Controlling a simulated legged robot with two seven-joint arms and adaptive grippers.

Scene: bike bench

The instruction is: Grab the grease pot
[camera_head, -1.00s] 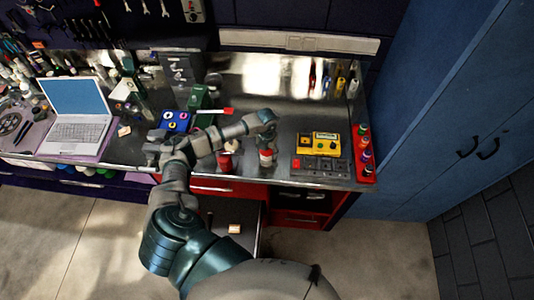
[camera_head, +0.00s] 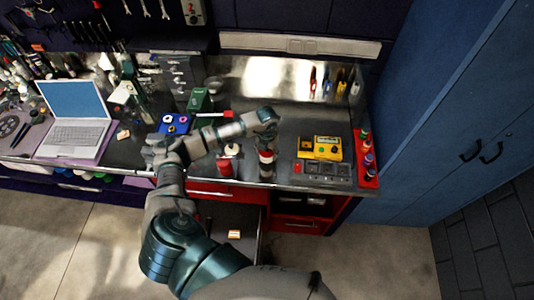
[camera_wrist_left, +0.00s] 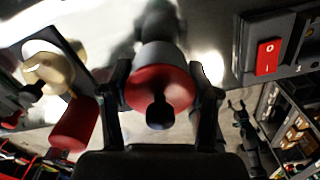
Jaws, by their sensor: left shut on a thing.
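A red pot with a pale band, taken to be the grease pot (camera_head: 266,158), is near the front edge of the metal bench in the head view. In the left wrist view the pot (camera_wrist_left: 158,82) sits between the two fingers, its red end with a dark knob facing the camera. My left gripper (camera_head: 266,137) reaches it from above and is shut on it. The fingers hide part of its sides. I cannot tell whether its base touches the bench. My right gripper is not in view.
Another red container (camera_head: 224,166) and a cream-topped item (camera_head: 231,149) stand close left of the pot. A yellow box (camera_head: 327,148) and a dark switch panel (camera_head: 322,173) are to the right. A red rack of bottles (camera_head: 367,170) lines the bench's right end.

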